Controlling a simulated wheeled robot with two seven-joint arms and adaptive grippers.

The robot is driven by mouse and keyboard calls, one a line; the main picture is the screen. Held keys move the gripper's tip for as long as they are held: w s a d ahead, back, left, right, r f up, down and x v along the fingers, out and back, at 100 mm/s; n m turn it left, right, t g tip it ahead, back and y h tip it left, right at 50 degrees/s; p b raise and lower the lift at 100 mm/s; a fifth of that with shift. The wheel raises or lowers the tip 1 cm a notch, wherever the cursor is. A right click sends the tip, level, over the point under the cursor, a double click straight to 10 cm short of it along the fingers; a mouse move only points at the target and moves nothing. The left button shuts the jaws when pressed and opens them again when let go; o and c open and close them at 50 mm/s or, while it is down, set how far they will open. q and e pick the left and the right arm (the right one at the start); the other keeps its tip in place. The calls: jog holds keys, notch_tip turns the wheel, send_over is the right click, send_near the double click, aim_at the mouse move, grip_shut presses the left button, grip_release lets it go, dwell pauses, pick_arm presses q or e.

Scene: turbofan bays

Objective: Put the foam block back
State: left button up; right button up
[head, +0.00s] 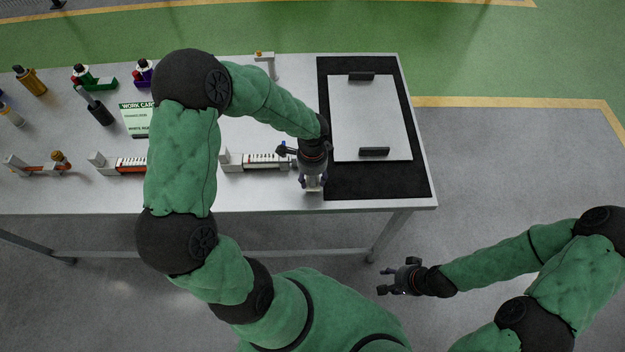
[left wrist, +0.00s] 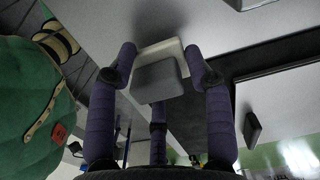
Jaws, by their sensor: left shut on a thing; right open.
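The foam block (left wrist: 157,80) is a small two-tone piece, grey on one face and pale cream behind. It sits between the dark purple fingers of my left gripper (left wrist: 160,70) in the left wrist view. In the head view my left gripper (head: 313,180) is shut on it above the table's front edge, right of a rack of striped pieces (head: 262,162). Only a pale bit of the block shows there. My right gripper (head: 392,283) is open and empty, over the floor in front of the table.
A black mat (head: 364,185) with a white board (head: 368,118) and two dark handles lies at the table's right end. A work card (head: 135,119), a second striped rack (head: 130,165), bottles and tools stand to the left. A small pale stand (head: 267,66) is at the back edge.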

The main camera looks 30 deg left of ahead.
pick_arm(q)
jog(key=shift+f, duration=0.95)
jog(key=shift+f+b, duration=0.15)
jog(key=shift+b, duration=0.15)
jog(key=o, duration=1)
jog(key=shift+r+p, duration=0.3)
jog(key=shift+r, duration=0.1)
notch_tip(320, 180, up, 12)
jog(key=p, duration=0.2)
jog(key=shift+f+p, duration=0.15)
jog(key=shift+p, duration=0.2)
